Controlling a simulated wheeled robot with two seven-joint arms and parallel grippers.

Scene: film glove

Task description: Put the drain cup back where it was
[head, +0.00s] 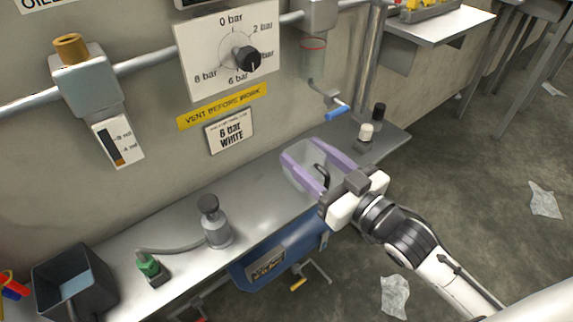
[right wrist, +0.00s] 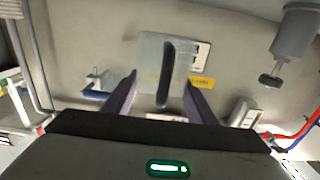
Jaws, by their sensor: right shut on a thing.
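The drain cup (head: 309,165) is a pale translucent cup with a dark curved handle. My right gripper (head: 300,150) is shut on it, with one purple finger on each side, and holds it over the right part of the steel bench. In the right wrist view the cup (right wrist: 149,62) shows between the fingertips, its dark handle facing the camera. The gap between cup and bench is hard to judge. A clear bowl with a red ring (head: 313,58) hangs on the wall pipe above, with a blue-handled valve (head: 337,113) below it. My left gripper is out of view.
A pressure dial (head: 232,50) is on the wall. The bench middle is clear.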

